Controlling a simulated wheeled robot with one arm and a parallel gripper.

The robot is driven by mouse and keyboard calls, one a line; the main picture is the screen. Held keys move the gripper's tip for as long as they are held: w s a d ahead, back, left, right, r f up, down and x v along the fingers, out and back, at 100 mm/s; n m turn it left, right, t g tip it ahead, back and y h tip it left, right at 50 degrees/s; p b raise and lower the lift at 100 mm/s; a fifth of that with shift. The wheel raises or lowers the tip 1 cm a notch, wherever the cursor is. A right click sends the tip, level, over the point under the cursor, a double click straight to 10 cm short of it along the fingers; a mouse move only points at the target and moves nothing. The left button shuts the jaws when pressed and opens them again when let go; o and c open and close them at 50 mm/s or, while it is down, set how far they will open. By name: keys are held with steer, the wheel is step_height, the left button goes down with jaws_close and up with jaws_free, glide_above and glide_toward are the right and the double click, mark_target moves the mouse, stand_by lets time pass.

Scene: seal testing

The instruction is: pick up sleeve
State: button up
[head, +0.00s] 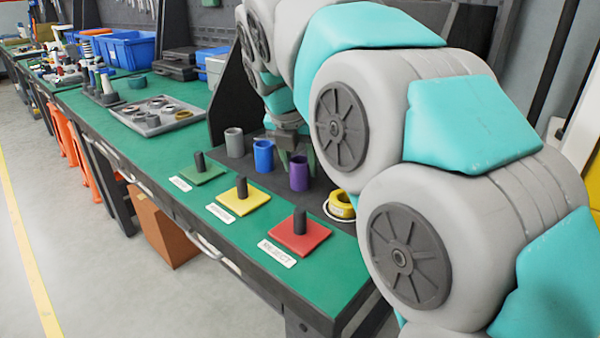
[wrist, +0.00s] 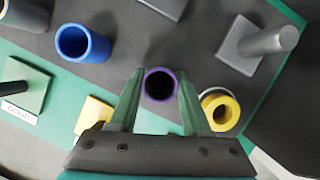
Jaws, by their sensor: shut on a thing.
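A purple sleeve (head: 299,174) stands upright on the dark mat in the head view. In the wrist view, the purple sleeve (wrist: 161,70) sits between the two green fingers of my gripper (wrist: 160,85), its open bore facing the camera. My gripper (head: 291,157) reaches down from above and is shut on the sleeve. A blue sleeve (head: 263,156) and a grey sleeve (head: 234,143) stand to its left. A yellow sleeve (head: 341,204) is to its right, partly hidden by my arm in the head view.
Green (head: 201,174), yellow (head: 242,198) and red (head: 299,234) plates with dark posts line the front of the table; the label by the red one reads REJECT. A grey post on a square base (wrist: 262,42) stands right of the sleeve. A tray of rings (head: 125,113) lies farther back.

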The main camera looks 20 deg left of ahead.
jaws_close()
steer(key=shift+r, duration=0.1)
stand_by(0.3)
